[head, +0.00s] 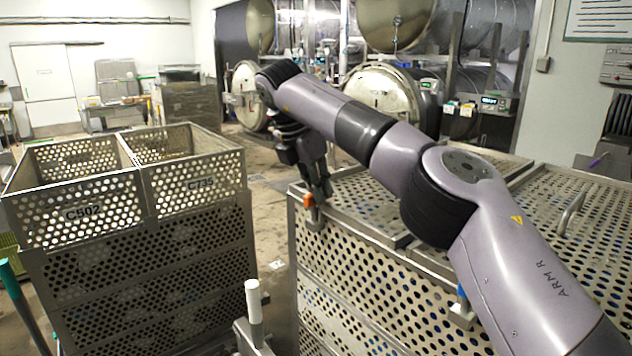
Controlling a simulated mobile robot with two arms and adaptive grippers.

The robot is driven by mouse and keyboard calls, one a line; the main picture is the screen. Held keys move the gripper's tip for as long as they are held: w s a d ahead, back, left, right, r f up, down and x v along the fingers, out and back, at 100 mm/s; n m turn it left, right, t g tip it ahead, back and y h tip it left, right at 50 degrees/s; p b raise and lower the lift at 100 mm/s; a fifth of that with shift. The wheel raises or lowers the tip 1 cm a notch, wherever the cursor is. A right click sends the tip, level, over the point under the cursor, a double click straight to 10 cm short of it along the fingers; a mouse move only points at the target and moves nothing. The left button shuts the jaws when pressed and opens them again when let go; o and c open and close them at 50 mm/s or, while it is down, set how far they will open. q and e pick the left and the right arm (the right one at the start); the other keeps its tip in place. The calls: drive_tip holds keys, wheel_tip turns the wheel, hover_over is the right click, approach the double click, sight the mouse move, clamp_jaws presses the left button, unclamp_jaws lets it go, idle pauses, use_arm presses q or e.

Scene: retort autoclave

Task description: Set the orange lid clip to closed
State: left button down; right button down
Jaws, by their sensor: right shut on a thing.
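The orange lid clip (308,200) sits at the near left corner of the perforated metal crate's lid, at the top edge of the crate (345,290). My right gripper (316,197) reaches down to it from above, with its fingers shut at the clip. The fingers and arm hide part of the clip, and I cannot tell its exact angle. My right arm crosses the lid from the lower right. My left gripper is not in view.
A lid handle (572,208) rises at the right. Round autoclave doors (383,92) stand behind. A floor gap separates the basket stack from the crate.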

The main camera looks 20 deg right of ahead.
drive_tip(key=shift+r+m+p, duration=0.15)
drive_tip(key=shift+m+p, duration=0.15)
drive_tip(key=shift+m, duration=0.3)
drive_tip(key=c, duration=1.6)
unclamp_jaws()
drive_tip(key=shift+g, duration=0.3)
drive_tip(key=v, duration=0.5)
drive_tip(key=shift+s+a, duration=0.1)
drive_tip(key=shift+a, duration=0.15)
drive_tip(key=s+a, duration=0.3)
drive_tip(key=a, duration=0.8)
drive_tip(key=shift+s, duration=0.4)
